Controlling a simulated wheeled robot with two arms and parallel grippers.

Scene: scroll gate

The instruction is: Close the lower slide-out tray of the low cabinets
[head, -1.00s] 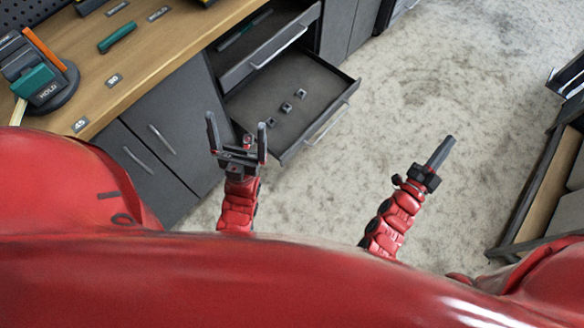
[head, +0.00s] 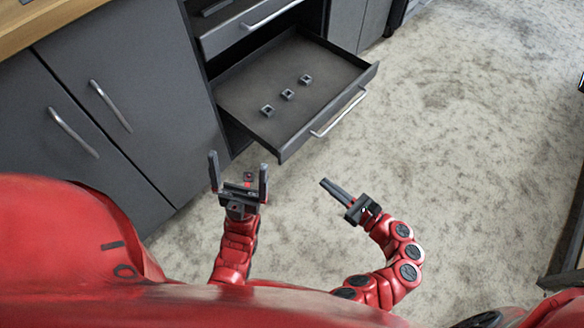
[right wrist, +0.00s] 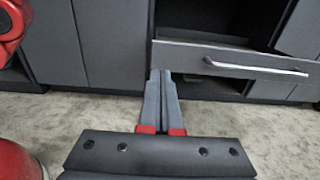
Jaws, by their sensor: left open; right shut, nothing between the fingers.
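The lower slide-out tray (head: 240,88) is pulled out from the low cabinets in the head view, with several small dark square pieces on it. Its silver handle (head: 338,112) runs along the front face. In the right wrist view a silver-handled front (right wrist: 225,58) shows ahead of the fingers. My left gripper (head: 238,176) is open and empty, in front of the cabinet doors and short of the tray's near corner. My right gripper (head: 324,183) is shut and empty, below and in front of the tray front, apart from it, its fingers pointing up and left.
An upper drawer (head: 250,28) with its own handle is partly out above the tray. Closed grey cabinet doors (head: 120,110) stand at left, under a wooden worktop (head: 40,20). The speckled floor (head: 460,150) at right is clear.

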